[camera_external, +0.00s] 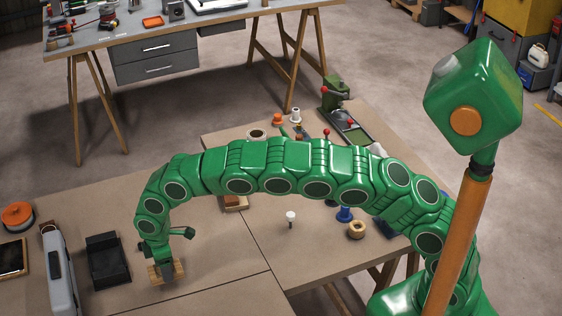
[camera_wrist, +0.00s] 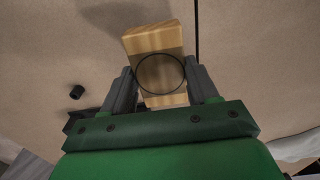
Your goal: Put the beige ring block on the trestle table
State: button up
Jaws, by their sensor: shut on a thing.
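My gripper (camera_external: 168,278) is low over the front-left worktop, shut on a light wooden block (camera_external: 155,272). In the wrist view the block (camera_wrist: 152,40) sits between the two fingers (camera_wrist: 160,88), with a dark thin circle across its middle; I cannot tell whether this is a hole. Part of the block is hidden by the fingers. I cannot tell whether it touches the worktop. A beige ring-shaped block (camera_external: 357,229) stands apart on the right worktop. A trestle table (camera_external: 215,30) with wooden legs and grey drawers stands at the back.
A black tray (camera_external: 107,262) and a grey case (camera_external: 60,280) lie left of my gripper. A white-topped peg (camera_external: 290,217), a blue piece (camera_external: 344,214) and a green machine (camera_external: 340,105) stand on the right worktop. Tools crowd the back table's left end.

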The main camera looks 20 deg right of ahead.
jog(key=shift+w+a+f, duration=0.2)
jog(key=shift+a+f, duration=0.05)
jog(key=shift+f, duration=1.55)
jog(key=shift+f, duration=0.1)
jog(key=o, duration=1.1)
notch_tip(320, 180, up, 12)
jog(key=shift+r, duration=0.15)
